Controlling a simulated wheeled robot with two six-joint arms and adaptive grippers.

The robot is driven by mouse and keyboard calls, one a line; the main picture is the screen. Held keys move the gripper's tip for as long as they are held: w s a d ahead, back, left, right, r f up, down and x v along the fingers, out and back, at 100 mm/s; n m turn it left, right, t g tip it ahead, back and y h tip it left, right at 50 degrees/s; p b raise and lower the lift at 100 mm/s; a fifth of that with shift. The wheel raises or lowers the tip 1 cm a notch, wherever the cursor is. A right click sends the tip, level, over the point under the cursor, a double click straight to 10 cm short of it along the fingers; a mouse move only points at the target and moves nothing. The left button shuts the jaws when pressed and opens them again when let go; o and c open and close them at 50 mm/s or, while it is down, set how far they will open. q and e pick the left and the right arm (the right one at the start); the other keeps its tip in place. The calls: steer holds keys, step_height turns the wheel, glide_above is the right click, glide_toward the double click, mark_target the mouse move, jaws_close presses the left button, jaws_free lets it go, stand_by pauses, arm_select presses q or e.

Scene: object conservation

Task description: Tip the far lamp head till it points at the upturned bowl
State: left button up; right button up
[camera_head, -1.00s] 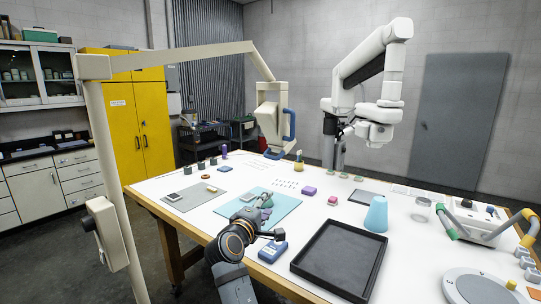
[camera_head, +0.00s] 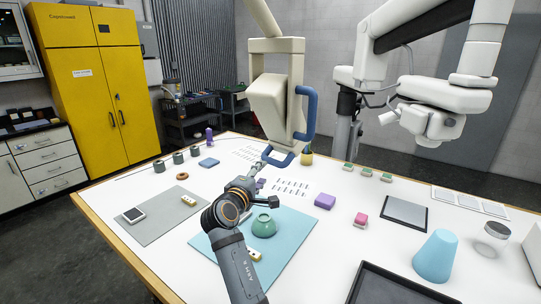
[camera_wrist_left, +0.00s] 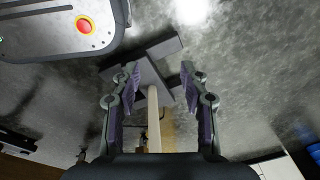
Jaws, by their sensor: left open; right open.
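The beige lamp head (camera_head: 275,105) hangs over the table's far edge, with a blue handle (camera_head: 306,115) on its right side and a blue bar (camera_head: 278,158) at its bottom. The green upturned bowl (camera_head: 263,225) rests on the light-blue mat. My right gripper (camera_head: 257,170) is open, just below and left of the blue bar in the picture; I cannot tell whether it touches it. My right forearm covers part of the mat. My left gripper (camera_wrist_left: 160,85) is open and empty in the left wrist view; it is out of the head view.
A large white jointed arm (camera_head: 430,95) hangs at the right. A cyan cone (camera_head: 437,257), a black tray (camera_head: 395,290), a purple block (camera_head: 325,202) and a grey mat (camera_head: 160,220) lie on the table. A panel with a red button (camera_wrist_left: 84,25) is near my left gripper.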

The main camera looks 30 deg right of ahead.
mark_target(271, 164)
steer(key=p+x, duration=0.1)
steer(key=x, duration=0.1)
steer(key=p+x, duration=0.1)
steer(key=x, duration=0.3)
steer(key=shift+s+d+r+p, duration=0.25)
steer(key=shift+s+r+p, duration=0.1)
steer(key=shift+r+p, duration=0.1)
steer(key=x, duration=0.3)
steer(key=shift+w+f+p, duration=0.1)
steer(key=shift+f+p, duration=0.05)
steer(key=shift+p, duration=0.25)
steer(key=shift+w+d+f, duration=0.1)
steer(key=shift+d, duration=0.05)
steer(key=shift+c, duration=0.3)
steer(key=c, duration=0.7)
jaws_close()
arm_select(q)
steer(key=s+r, duration=0.3)
steer(key=shift+s+a+r, duration=0.25)
steer(key=shift+a, duration=0.1)
